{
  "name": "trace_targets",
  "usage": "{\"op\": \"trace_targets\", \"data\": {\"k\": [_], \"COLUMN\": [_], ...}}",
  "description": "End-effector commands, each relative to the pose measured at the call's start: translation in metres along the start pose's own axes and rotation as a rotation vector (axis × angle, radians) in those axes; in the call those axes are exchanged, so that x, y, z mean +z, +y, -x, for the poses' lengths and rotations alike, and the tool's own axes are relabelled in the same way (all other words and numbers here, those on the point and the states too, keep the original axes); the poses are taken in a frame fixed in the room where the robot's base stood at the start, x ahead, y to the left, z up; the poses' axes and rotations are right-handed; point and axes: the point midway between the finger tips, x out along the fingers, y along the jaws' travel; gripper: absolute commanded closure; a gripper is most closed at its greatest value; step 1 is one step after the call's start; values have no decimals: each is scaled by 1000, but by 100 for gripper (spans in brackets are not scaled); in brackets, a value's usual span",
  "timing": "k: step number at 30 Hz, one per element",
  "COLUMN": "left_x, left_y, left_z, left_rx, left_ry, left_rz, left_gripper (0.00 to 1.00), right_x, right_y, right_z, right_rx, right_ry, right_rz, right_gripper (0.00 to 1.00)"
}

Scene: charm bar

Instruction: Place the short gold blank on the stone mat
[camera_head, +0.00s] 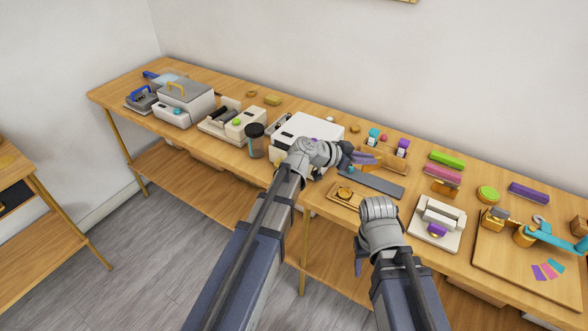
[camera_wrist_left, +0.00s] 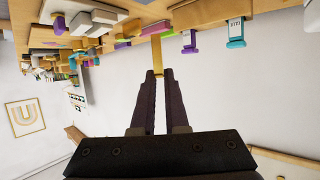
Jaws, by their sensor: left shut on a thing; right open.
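My left gripper (camera_head: 364,158) is shut on the short gold blank (camera_wrist_left: 157,52), which sticks out past the fingertips in the left wrist view (camera_wrist_left: 157,76). In the head view the gripper is over the bench, just behind the stone mat, and I cannot make out the blank there.
A wooden rack (camera_head: 371,164) with teal and purple stamps stands behind the mat. A wooden tray (camera_head: 347,196) is in front of it, and a white press (camera_head: 437,220) is to its right. Green (camera_head: 447,159) and pink bars lie behind. A white machine (camera_head: 300,128) stands left.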

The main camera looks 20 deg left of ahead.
Motion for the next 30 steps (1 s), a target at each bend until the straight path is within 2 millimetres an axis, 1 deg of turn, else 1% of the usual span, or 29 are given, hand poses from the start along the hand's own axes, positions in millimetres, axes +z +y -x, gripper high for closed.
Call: {"op": "trace_targets", "data": {"k": [2,6,9,12,17,20,23,30], "left_x": [5,20,28,32,34,40,50,84], "left_y": [-10,-46,-67,-79,-82,-82,-82,-82], "left_z": [4,22,34,42,44,41,37,23], "left_rx": [-27,-127,-191,-227,-238,-237,-236,-236], "left_ry": [-1,-1,-1,0,1,1,1,1], "left_rz": [11,52,78,93,98,97,97,97], "left_gripper": [100,100,100,100,100,100,100,100], "right_x": [0,0,-1,-1,-1,-1,-2,-4], "right_y": [0,-1,-1,-1,-1,-2,-3,-6], "right_z": [-3,-9,-12,-13,-14,-20,-32,-68], "right_rx": [0,0,0,0,0,0,0,0], "right_ry": [0,0,0,0,0,0,0,0], "right_rz": [0,0,0,0,0,0,0,0], "right_gripper": [46,46,46,46,46,46,46,46]}}
